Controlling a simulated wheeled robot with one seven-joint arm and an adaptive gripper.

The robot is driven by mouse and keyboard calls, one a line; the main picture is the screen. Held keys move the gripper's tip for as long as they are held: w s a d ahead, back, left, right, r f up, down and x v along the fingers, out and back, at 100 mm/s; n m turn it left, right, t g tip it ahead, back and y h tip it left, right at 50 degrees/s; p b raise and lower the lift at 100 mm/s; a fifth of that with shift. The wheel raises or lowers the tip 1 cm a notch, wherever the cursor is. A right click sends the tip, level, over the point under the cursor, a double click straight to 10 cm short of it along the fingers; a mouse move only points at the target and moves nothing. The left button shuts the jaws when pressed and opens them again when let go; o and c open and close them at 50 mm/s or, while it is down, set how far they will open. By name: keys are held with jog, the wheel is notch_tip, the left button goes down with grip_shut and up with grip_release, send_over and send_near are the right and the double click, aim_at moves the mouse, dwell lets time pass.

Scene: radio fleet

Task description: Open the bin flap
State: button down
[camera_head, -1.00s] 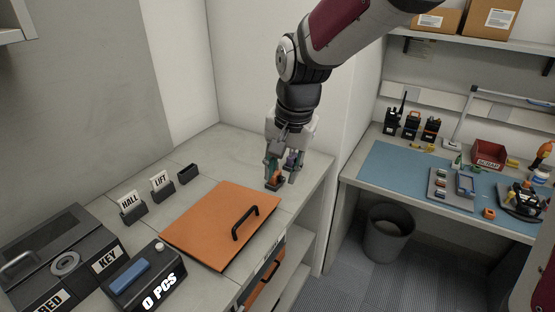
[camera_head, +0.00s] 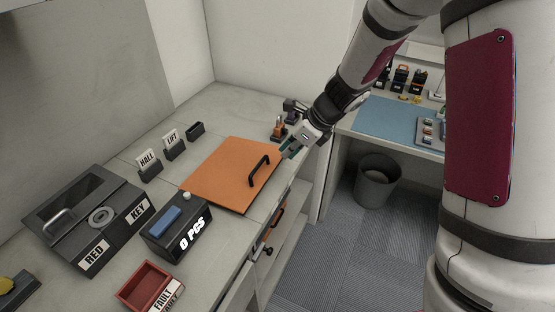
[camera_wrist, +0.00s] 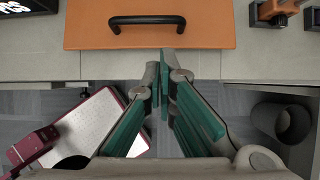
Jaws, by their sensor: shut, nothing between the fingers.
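The orange flap (camera_head: 222,180) lies flat and closed on the counter, with a black bar handle (camera_head: 260,170) standing near its right edge. In the wrist view the flap (camera_wrist: 225,22) spans the top, its handle (camera_wrist: 147,20) just left of centre. My gripper (camera_head: 284,152) is over the counter's front edge, beside the flap's right corner and apart from the handle. Its green-padded fingers (camera_wrist: 164,70) are shut and empty, pointing toward the flap. I cannot tell whether the fingertips touch the flap's edge.
A small orange and black device (camera_head: 278,132) stands behind my gripper. Left are a black box labelled KEY and RED (camera_head: 75,225), a counter reading 0 PCS (camera_head: 180,228) and a red FAULT tray (camera_head: 143,285). A grey waste bin (camera_head: 374,182) stands on the floor.

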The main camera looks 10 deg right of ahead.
aim_at(267, 171)
jog(key=x, duration=0.9)
jog(key=shift+a+f+p, duration=0.1)
jog(key=shift+a+p, duration=0.05)
jog(key=shift+p, duration=0.2)
jog(key=shift+w, duration=0.1)
jog(key=shift+w+a+r, duration=0.1)
jog(key=shift+a+r, duration=0.05)
jog(key=shift+r, duration=0.5)
jog(key=shift+w+a+r, duration=0.1)
jog(key=shift+a+r, duration=0.05)
jog(key=shift+r, duration=0.45)
jog(key=shift+w+a+r, duration=0.1)
jog(key=shift+a+r, duration=0.1)
jog(key=shift+r, duration=0.45)
jog(key=w+a+r+g+h+b, duration=0.1)
jog(key=w+a+r+b, duration=0.1)
jog(key=w+a+r, duration=0.3)
jog(key=w+a+r+g+h+b, duration=0.1)
jog(key=w+a+r+h+b, duration=0.1)
jog(key=a+r, duration=0.8)
jog(key=w+b, duration=0.1)
jog(key=w, duration=0.1)
jog(key=shift+w+g+h, duration=0.3)
jog(key=shift+w, duration=0.1)
